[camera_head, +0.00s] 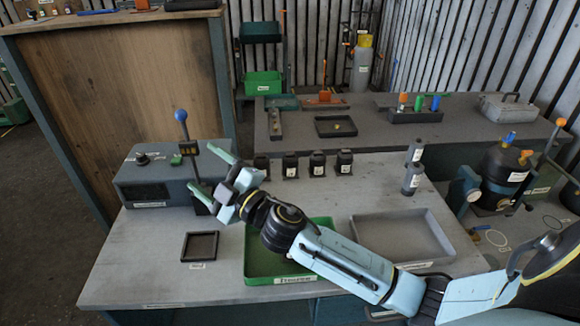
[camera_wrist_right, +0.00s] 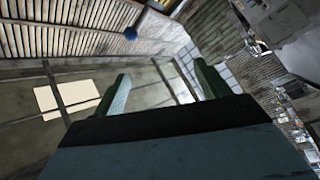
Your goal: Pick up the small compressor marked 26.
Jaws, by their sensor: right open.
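Several small dark compressors stand upright in a row at the back of the near table, including one at the left end (camera_head: 262,166), two in the middle (camera_head: 290,165) (camera_head: 317,164) and one at the right end (camera_head: 344,161). Pale labels show on their fronts, but the numbers are too small to read, so I cannot tell which is marked 26. My right gripper (camera_head: 209,174) is open and empty, raised left of the row near the grey control box. Its spread fingers show in the wrist view (camera_wrist_right: 162,88), with nothing between them. My left gripper is not in view.
A grey box (camera_head: 155,182) with a blue-knobbed lever (camera_head: 181,116) stands at left. A small dark tray (camera_head: 185,247), a green tray (camera_head: 251,264) partly under my right arm, and a grey tray (camera_head: 445,248) lie in front.

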